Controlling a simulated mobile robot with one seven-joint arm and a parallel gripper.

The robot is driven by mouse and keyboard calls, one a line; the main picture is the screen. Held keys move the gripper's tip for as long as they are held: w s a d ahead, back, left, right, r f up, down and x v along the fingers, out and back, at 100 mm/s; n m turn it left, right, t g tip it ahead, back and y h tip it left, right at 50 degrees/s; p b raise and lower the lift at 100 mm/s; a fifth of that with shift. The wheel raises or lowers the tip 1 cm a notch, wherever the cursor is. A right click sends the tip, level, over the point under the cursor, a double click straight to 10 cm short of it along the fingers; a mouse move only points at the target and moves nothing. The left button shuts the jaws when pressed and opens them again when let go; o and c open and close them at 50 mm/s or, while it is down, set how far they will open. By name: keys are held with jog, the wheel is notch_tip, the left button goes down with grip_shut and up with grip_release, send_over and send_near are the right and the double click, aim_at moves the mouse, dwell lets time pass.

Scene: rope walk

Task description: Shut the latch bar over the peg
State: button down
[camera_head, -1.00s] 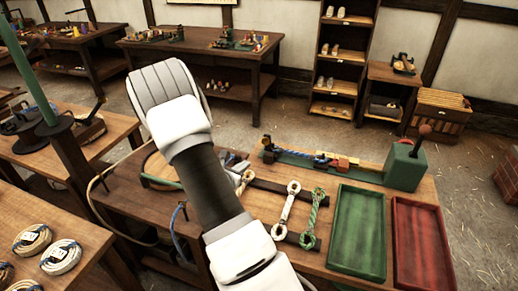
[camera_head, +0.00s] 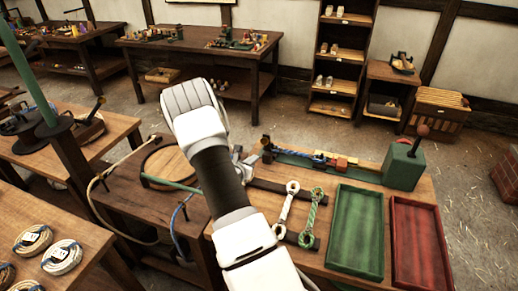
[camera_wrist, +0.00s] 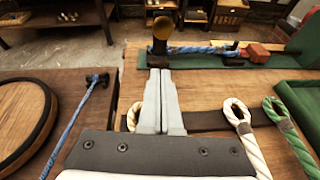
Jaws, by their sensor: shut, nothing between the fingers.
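My gripper (camera_wrist: 159,74) is shut and empty, with its fingers side by side over the near edge of the green bench fixture (camera_wrist: 200,77). In the wrist view a yellow-brown knob (camera_wrist: 163,27) stands just beyond the fingertips, on a dark post above a dark block (camera_wrist: 157,58). A blue rope (camera_wrist: 203,50) runs right from this post to a red block (camera_wrist: 257,53). In the head view the same fixture (camera_head: 300,162) lies at the back of the bench. I cannot tell the latch bar and peg apart here, nor whether the fingers touch the post.
A cream looped rope (camera_head: 286,208) and a green one (camera_head: 312,217) lie in front of the fixture. A green tray (camera_head: 338,262) and a red tray (camera_head: 421,245) are at right. A green box with a lever (camera_head: 404,165) stands at the fixture's right end.

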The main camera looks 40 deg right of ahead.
jog(key=shift+w+d+r+p, duration=0.2)
jog(key=shift+w+d, duration=0.1)
jog(key=shift+d, duration=0.45)
jog(key=shift+w+d+r+p, duration=0.15)
jog(key=shift+w+d+r, duration=0.1)
jog(key=shift+d, duration=0.55)
jog(key=shift+w+d+r+p, duration=0.2)
jog(key=shift+w+d, duration=0.1)
jog(key=shift+d, duration=0.45)
